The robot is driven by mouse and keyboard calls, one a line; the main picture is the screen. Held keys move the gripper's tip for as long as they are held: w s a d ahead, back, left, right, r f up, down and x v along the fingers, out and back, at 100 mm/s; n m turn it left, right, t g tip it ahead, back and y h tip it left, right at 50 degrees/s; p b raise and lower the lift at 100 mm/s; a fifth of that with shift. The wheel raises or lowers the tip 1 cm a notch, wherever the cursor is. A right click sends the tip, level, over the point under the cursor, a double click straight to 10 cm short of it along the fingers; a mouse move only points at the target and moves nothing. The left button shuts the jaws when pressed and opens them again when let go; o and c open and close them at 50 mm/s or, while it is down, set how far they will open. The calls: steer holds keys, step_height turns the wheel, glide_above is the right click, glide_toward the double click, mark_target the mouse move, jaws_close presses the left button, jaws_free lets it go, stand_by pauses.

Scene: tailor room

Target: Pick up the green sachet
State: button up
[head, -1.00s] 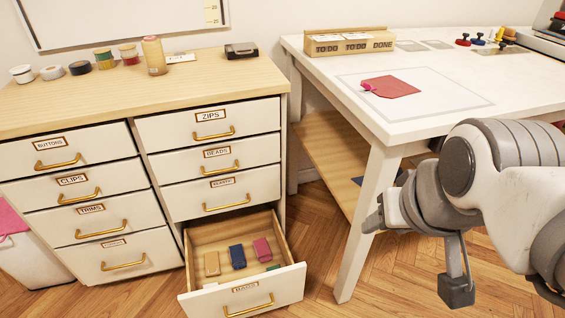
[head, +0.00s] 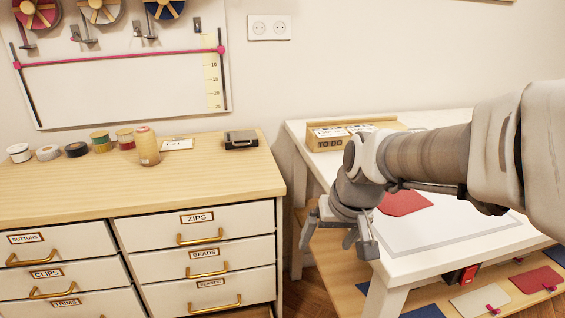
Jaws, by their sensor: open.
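The green sachet is not in view now. The open lower drawer lies almost wholly below the bottom edge of the head view, with only a sliver of its inside (head: 258,311) showing under the closed drawers. My gripper (head: 338,240) is open and empty, fingers pointing down. In the picture it hangs between the drawer cabinet (head: 130,185) and the white table (head: 420,262), overlapping the table's left part.
Closed drawers include ZIPS (head: 198,227) and BEADS (head: 205,260). A red fabric piece (head: 404,202) lies on the table. Flat pieces lie on the lower shelf (head: 360,283).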

steer(key=w+a+f+g+p, duration=0.1)
steer(key=w+a+f, duration=0.3)
steer(key=f, duration=0.4)
steer(key=w+a+f+g, duration=0.1)
steer(key=w+a+f, duration=0.3)
steer(key=f, duration=0.4)
steer(key=w+a+f+p, duration=0.1)
steer(key=w+a+f, duration=0.35)
steer(key=f, duration=0.45)
steer(key=s+f+b, duration=0.1)
steer(key=s+f, duration=0.2)
steer(key=f, duration=1.1)
steer(key=s+a+f+n+g+h+b, duration=0.1)
steer(key=s+f, duration=0.1)
steer(key=f, duration=1.2)
steer(key=s+f+n+b, duration=0.1)
steer(key=s+f, duration=0.2)
steer(key=f, duration=1.1)
steer(key=shift+s+a+f+g+h+b, duration=0.25)
steer(key=shift+s+a+g+h+b, duration=0.05)
steer(key=shift+a+g+h+b, duration=0.1)
steer(key=shift+d+f+b, duration=0.15)
steer(key=shift+f+b, duration=1.5)
steer(key=shift+f, duration=1.5)
